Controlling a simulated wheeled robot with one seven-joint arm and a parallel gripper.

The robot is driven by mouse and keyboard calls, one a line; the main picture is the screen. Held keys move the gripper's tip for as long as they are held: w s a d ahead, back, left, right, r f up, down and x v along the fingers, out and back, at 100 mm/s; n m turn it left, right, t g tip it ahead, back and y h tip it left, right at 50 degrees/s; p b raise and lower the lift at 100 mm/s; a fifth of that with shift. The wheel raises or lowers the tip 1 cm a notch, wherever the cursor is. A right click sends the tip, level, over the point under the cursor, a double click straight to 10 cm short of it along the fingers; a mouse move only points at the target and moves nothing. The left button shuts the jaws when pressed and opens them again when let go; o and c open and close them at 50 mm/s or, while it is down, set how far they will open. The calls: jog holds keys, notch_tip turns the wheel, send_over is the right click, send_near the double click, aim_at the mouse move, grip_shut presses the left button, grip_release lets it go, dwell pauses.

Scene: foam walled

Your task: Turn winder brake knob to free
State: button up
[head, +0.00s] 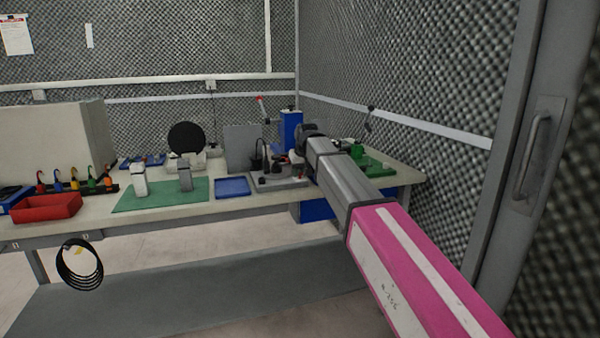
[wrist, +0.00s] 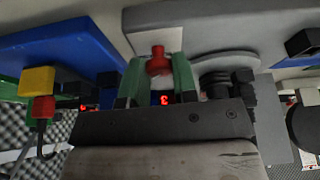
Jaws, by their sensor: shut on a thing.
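In the wrist view, a red knob (wrist: 158,65) sits between the two green fingers of my gripper (wrist: 158,60). The fingers are shut on it from both sides. The knob is in front of a pale grey housing (wrist: 215,15). In the head view my arm reaches over the right part of the bench to a machine with a blue upright (head: 290,128). There my fingers and the knob are hidden behind my own arm. I cannot read the knob's marks or tell its setting.
The bench (head: 240,208) holds a blue tray (head: 233,187), a green mat (head: 150,203) and a red bin (head: 46,208). In the wrist view a blue part with a yellow block (wrist: 37,80) and red block lies left of my fingers. Dark fittings (wrist: 215,82) stand close on the right.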

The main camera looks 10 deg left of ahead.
jog(key=n, duration=0.2)
jog(key=n+g+y, duration=0.1)
jog(key=n, duration=0.1)
jog(key=shift+w+n+g, duration=0.1)
jog(key=shift+n+g, duration=0.2)
jog(key=n, duration=0.2)
jog(key=n+g, duration=0.1)
jog(key=n, duration=0.1)
jog(key=shift+n+g+y, duration=0.3)
jog(key=shift+y, duration=0.1)
jog(key=n, duration=0.2)
jog(key=n+g, duration=0.1)
jog(key=n, duration=0.1)
jog(key=shift+w+g, duration=0.1)
jog(key=shift+g, duration=0.2)
jog(key=shift+n+g+h, duration=0.3)
jog(key=shift+n+g, duration=0.3)
jog(key=shift+n, duration=1.4)
jog(key=o, duration=0.9)
jog(key=shift+o, duration=0.2)
